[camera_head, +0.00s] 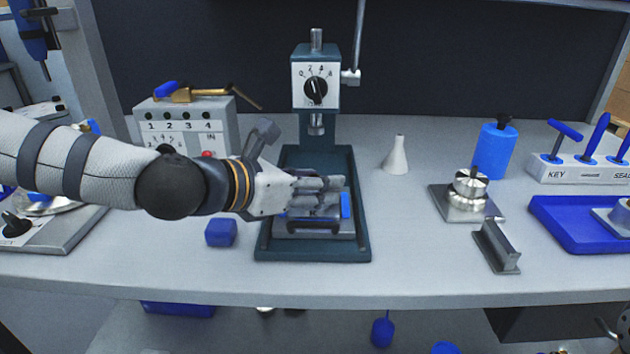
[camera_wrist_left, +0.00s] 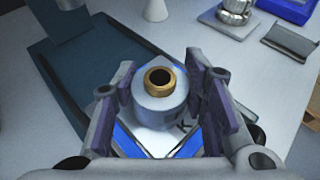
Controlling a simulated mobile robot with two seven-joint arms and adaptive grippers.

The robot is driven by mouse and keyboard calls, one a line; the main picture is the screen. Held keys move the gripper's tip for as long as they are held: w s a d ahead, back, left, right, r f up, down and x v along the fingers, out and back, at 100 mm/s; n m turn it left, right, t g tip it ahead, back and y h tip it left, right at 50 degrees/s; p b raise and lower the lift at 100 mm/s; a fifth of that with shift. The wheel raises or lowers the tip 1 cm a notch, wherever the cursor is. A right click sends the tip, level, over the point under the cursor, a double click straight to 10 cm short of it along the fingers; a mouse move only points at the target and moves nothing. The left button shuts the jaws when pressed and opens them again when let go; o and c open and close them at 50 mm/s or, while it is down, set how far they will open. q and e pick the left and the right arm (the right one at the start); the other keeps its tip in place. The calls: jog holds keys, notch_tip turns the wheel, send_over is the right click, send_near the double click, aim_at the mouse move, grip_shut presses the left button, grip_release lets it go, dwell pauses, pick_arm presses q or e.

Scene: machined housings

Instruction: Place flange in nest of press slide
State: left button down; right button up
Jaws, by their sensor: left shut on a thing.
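My left gripper (camera_head: 325,188) reaches in from the left over the base of the arbor press (camera_head: 322,70). In the left wrist view, its two fingers (camera_wrist_left: 160,82) are shut on the flange (camera_wrist_left: 160,104), a grey round part with a brass ring around a dark bore. The flange is upright, directly above the press slide (camera_wrist_left: 140,140), a pale plate with blue edge strips. In the head view the slide (camera_head: 315,236) lies on the press base, and the fingers hide the flange. I cannot tell whether the flange touches the nest.
A numbered grey box (camera_head: 188,125) stands behind my left arm, and a blue block (camera_head: 221,232) lies left of the press. To the right are a white cone (camera_head: 396,157), a metal stepped part (camera_head: 468,198), a steel bracket (camera_head: 497,246) and a blue tray (camera_head: 575,235).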

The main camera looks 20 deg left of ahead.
pick_arm(q)
jog(key=c, duration=1)
grip_release()
jog(key=shift+o, duration=0.2)
jog(key=shift+s+r, duration=0.1)
jog(key=shift+r, duration=0.25)
jog(key=p+v, duration=0.4)
jog(key=v, duration=0.7)
jog(key=shift+s+a, duration=0.15)
jog(key=shift+s, duration=0.2)
pick_arm(e)
jog(key=w+r+t, duration=0.2)
jog(key=w+r, duration=0.2)
jog(key=w, duration=0.1)
jog(key=shift+r, duration=0.4)
